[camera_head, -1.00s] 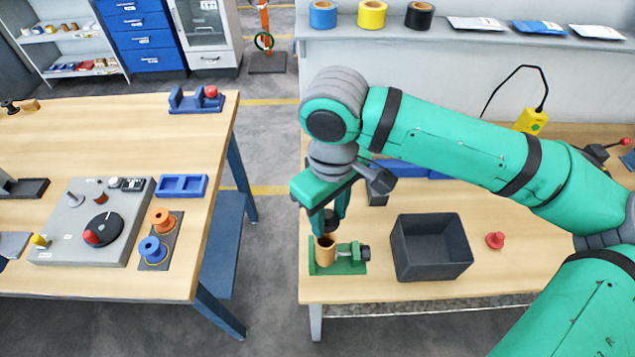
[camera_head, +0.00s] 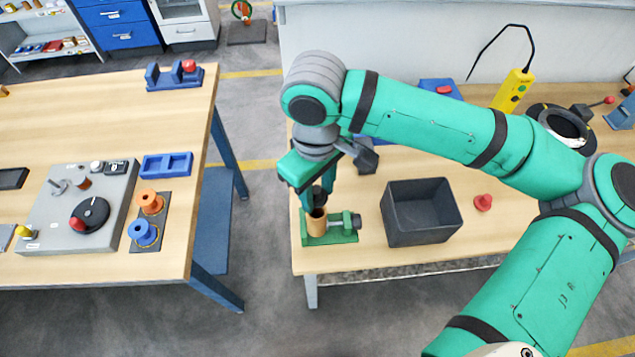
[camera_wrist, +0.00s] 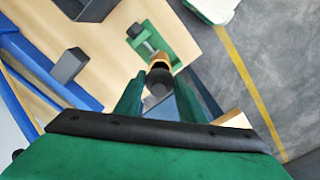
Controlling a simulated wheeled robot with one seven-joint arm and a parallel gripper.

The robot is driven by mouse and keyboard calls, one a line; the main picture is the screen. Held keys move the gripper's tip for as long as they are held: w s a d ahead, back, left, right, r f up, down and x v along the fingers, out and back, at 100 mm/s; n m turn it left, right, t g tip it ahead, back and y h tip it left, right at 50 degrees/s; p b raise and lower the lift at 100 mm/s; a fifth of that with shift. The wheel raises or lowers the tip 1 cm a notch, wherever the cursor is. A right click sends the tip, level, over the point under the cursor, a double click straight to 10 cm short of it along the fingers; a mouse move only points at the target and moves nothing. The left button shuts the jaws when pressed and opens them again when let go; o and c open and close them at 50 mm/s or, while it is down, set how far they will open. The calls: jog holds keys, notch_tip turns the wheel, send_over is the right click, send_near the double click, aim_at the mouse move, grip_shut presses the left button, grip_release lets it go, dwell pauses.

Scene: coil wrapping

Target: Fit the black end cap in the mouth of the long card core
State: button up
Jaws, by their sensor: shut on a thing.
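The tan card core (camera_head: 316,223) stands upright in a green clamp fixture (camera_head: 345,234) near the left front of the right-hand table. My gripper (camera_head: 317,197) is pointing down above the core and is shut on the black end cap (camera_head: 320,194). In the wrist view the cap (camera_wrist: 158,81) sits between the two green fingers, with the core (camera_wrist: 159,62) just beyond it. The cap is at or just above the core's mouth. I cannot tell whether it touches the rim. The cap hides part of the mouth.
A dark open bin (camera_head: 421,232) stands right of the fixture, with a red knob-like piece (camera_head: 483,202) beyond it. A yellow hand controller (camera_head: 512,90) is at the back. The left table (camera_head: 110,115) stands across a floor gap.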

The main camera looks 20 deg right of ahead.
aim_at(318, 204)
jog(key=shift+f, duration=1.45)
jog(key=shift+f, duration=1)
dwell(1.0)
jog(key=o, duration=1.1)
jog(key=shift+r, duration=0.1)
notch_tip(318, 204, up, 11)
jog(key=shift+f, duration=0.15)
